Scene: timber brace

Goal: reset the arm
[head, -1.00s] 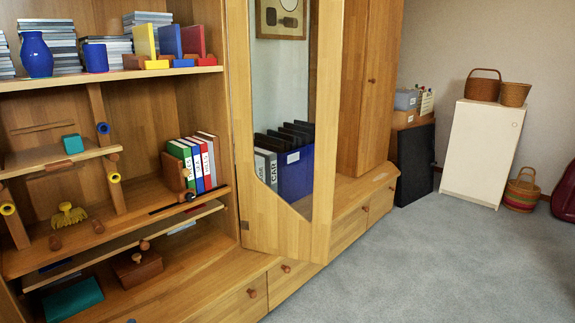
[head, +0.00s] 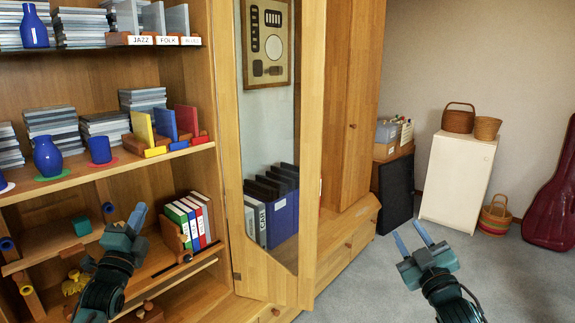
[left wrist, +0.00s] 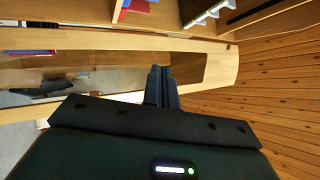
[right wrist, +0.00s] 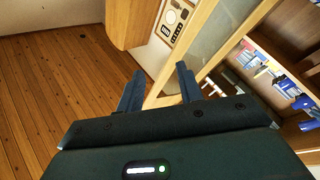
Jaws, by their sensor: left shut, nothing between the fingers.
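My left gripper (head: 137,216) is in the head view in front of the shelf unit, left of the binders. Its fingers are together and empty; they also show closed in the left wrist view (left wrist: 160,73). My right gripper (head: 411,236) is raised over the grey carpet, right of the cabinet. Its two fingers stand apart with nothing between them, which the right wrist view (right wrist: 158,80) also shows. Neither gripper appears to touch anything. The glass-panelled cabinet door (head: 308,150) stands between the two arms.
Labelled binders (head: 188,220) stand on the shelf behind my left gripper. A blue vase (head: 47,158) and a blue cup (head: 99,150) stand on the shelf above. A white cabinet (head: 457,182), a dark panel (head: 396,191) and a red instrument case (head: 552,200) stand at the right. Carpet between is clear.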

